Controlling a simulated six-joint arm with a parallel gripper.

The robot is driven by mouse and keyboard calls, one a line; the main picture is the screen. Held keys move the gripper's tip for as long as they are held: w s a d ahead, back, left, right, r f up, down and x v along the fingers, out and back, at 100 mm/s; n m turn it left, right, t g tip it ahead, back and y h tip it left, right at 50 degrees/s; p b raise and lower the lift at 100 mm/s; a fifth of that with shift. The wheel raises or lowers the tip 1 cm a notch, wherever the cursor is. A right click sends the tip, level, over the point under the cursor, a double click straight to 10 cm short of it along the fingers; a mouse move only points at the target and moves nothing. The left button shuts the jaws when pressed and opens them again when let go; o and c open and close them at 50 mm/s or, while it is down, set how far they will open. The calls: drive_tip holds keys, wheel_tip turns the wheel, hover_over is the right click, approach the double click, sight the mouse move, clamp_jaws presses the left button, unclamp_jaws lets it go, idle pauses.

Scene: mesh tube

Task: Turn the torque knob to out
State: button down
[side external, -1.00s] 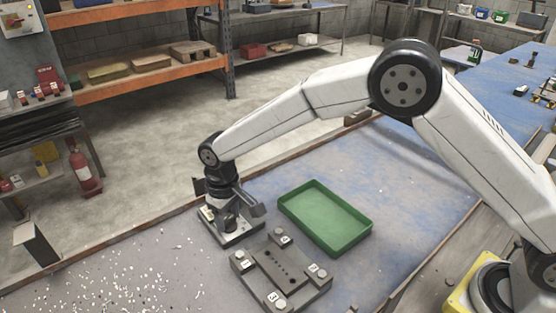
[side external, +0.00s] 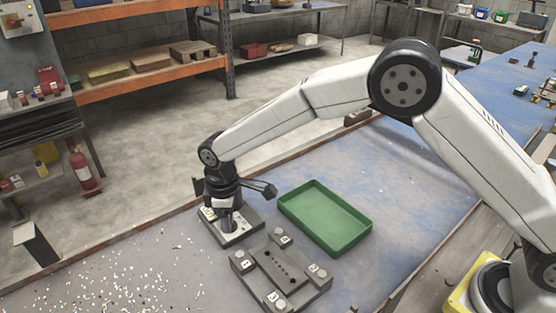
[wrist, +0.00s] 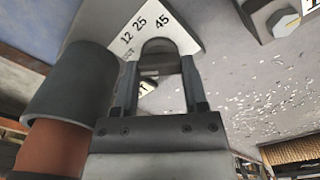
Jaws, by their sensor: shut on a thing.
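The torque knob (wrist: 159,48) is a dark rounded piece on a white dial plate (wrist: 187,38) printed with 12, 25 and 45; other lettering is partly hidden by my gripper. My gripper (wrist: 160,72) is shut on the knob, with a finger on each side of it. I cannot read which mark the knob points to. In the side external view my gripper (side external: 228,216) points down onto the dial plate (side external: 243,232), which sits on a dark base (side external: 217,234); the knob is hard to make out there.
A grey fixture block (side external: 300,272) with numbered corner bolts stands just in front of the dial base. An empty green tray (side external: 362,238) lies to the right. White chips (side external: 125,275) are scattered at the left.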

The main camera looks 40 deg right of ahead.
drive_tip(key=shift+n, duration=0.7)
drive_tip(key=shift+c, duration=0.6)
unclamp_jaws()
drive_tip(key=shift+r, duration=0.1)
drive_tip(key=shift+r, duration=3.85)
drive_tip(key=shift+d, duration=0.1)
